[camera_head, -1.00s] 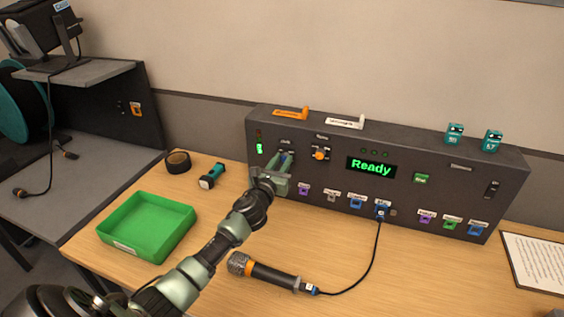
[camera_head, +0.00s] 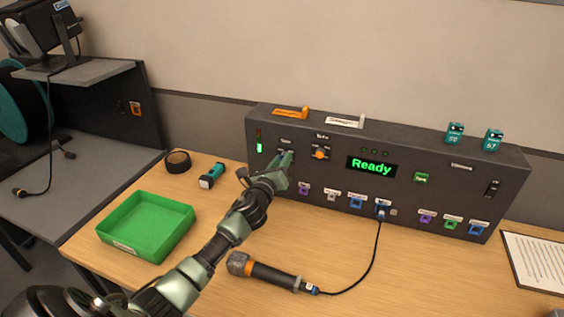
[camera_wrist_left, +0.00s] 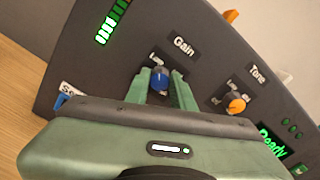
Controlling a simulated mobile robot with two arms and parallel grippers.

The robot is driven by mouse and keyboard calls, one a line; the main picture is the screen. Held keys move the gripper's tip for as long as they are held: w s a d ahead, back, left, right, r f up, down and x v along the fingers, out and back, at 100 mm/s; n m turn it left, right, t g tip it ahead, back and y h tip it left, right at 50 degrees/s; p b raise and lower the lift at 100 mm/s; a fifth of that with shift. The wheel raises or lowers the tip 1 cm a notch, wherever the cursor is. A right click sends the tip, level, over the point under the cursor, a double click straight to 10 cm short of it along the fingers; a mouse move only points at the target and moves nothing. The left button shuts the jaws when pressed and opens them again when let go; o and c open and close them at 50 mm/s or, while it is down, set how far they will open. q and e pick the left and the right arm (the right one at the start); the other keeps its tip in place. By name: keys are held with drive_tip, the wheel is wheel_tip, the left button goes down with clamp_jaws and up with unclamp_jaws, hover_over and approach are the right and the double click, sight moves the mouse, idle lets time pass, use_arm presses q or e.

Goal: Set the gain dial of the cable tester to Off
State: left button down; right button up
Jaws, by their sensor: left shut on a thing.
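The cable tester (camera_head: 400,165) is the long dark panel at the back of the table, with a lit "Ready" display (camera_head: 371,167). Its gain dial (camera_wrist_left: 160,80) is a blue knob under the "Gain" label (camera_wrist_left: 184,46) in the left wrist view. My left gripper (camera_head: 287,160) is at the panel's left part, its two fingers on either side of the dial and shut on it. The fingers hide the dial in the head view. The small position labels around the dial are partly covered, and I cannot read its setting. My right gripper is not in view.
An orange tone dial (camera_head: 320,153) sits just right of the gain dial. A green level bar (camera_wrist_left: 104,30) is lit at the panel's left. A microphone (camera_head: 265,273) with a cable, a green tray (camera_head: 147,251) and a teal flashlight (camera_head: 212,175) lie on the table.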

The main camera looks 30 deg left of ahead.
use_arm(q)
drive_tip(key=n, duration=1.8)
drive_tip(key=shift+f, duration=0.25)
drive_tip(key=shift+n, duration=0.4)
drive_tip(key=c, duration=1.2)
unclamp_jaws()
drive_tip(key=shift+s+a, duration=0.1)
